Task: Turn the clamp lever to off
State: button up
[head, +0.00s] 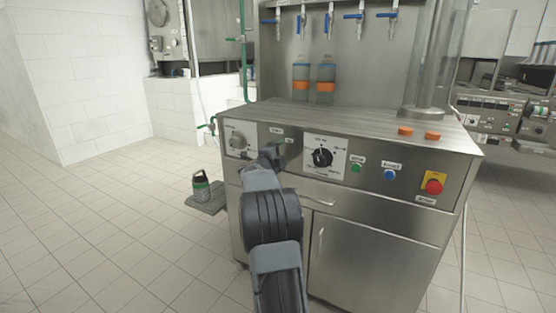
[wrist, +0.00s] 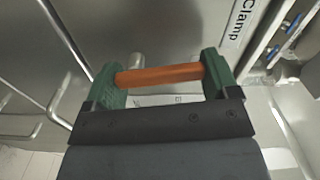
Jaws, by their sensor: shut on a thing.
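The clamp lever shows as an orange-brown bar (wrist: 158,75) in the wrist view. My gripper (wrist: 162,80) has a green fingertip at each end of this bar and is shut on it. A white label reading "Clamp" (wrist: 240,25) is on the steel panel to the right of the bar. In the head view my gripper (head: 275,150) is at the front panel of the steel machine, between the left dial and the middle dial. The lever is hidden there behind my gripper. I cannot tell its marked position.
The front panel carries a grey dial (head: 238,141), a black dial (head: 323,157), a green button (head: 356,168), a blue button (head: 390,174) and a red emergency button (head: 433,186). Two bottles (head: 325,82) stand on the machine. The tiled floor (head: 110,240) at left is mostly clear.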

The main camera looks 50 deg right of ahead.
jog(key=shift+s+f+m+b, duration=0.15)
jog(key=shift+m+b, duration=0.25)
jog(key=shift+m, duration=0.3)
jog(key=o, duration=0.8)
jog(key=p+v, duration=0.1)
jog(key=v, duration=1.2)
jog(key=shift+a+p, duration=0.3)
jog(key=shift+a, duration=0.05)
jog(key=shift+s, duration=0.1)
